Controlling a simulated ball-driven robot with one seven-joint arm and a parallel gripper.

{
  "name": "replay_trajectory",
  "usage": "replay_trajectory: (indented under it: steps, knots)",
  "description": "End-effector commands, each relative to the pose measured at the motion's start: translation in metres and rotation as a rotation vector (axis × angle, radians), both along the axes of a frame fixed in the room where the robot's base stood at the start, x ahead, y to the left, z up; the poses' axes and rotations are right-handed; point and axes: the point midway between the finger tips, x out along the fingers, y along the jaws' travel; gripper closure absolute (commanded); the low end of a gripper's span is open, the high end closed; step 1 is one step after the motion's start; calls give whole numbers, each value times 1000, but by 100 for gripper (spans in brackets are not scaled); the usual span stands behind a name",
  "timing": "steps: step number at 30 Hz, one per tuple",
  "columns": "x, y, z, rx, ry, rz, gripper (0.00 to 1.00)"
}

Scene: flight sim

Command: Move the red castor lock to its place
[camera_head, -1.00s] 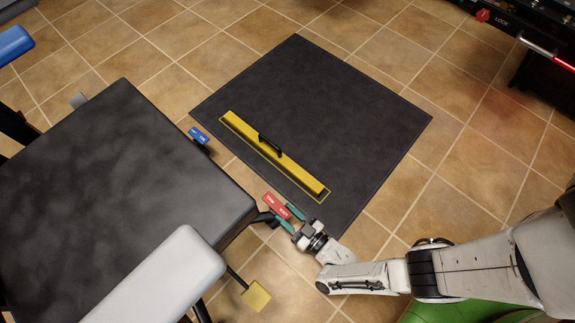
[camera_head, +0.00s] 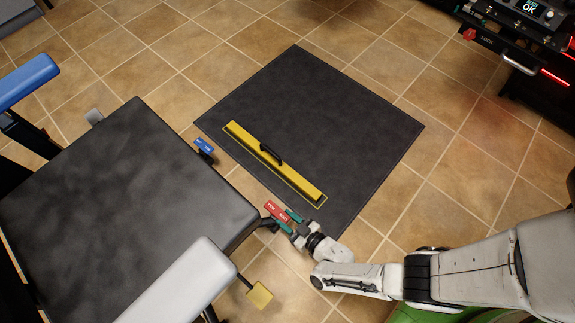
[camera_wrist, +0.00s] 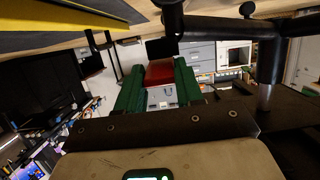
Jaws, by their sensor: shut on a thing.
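The red castor lock (camera_head: 277,211) is a small red labelled pedal by the near right corner of the dark chair seat (camera_head: 120,190), beside the mat's edge. My gripper (camera_head: 288,219) reaches it from the lower right, and its green fingers are shut on it. In the wrist view the red lock (camera_wrist: 160,73) shows between the two green fingers (camera_wrist: 160,90). A dark bracket lies close behind the lock in the head view. I cannot tell whether the lock is fully seated or tilted.
A blue pedal (camera_head: 204,146) and a yellow pedal (camera_head: 260,293) stick out from the chair. A yellow bar (camera_head: 250,147) with a black handle lies on the dark mat (camera_head: 340,110). A black console (camera_head: 515,30) stands at the top right. Tiled floor is clear between.

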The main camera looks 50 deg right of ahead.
Motion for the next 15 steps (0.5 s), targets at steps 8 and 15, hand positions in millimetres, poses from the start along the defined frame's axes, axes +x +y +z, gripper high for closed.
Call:
replay_trajectory:
  steps: [8,15]
  knots:
    - [1,-1,9,0,123,-2,94]
    - [1,0,7,-1,140,1,94]
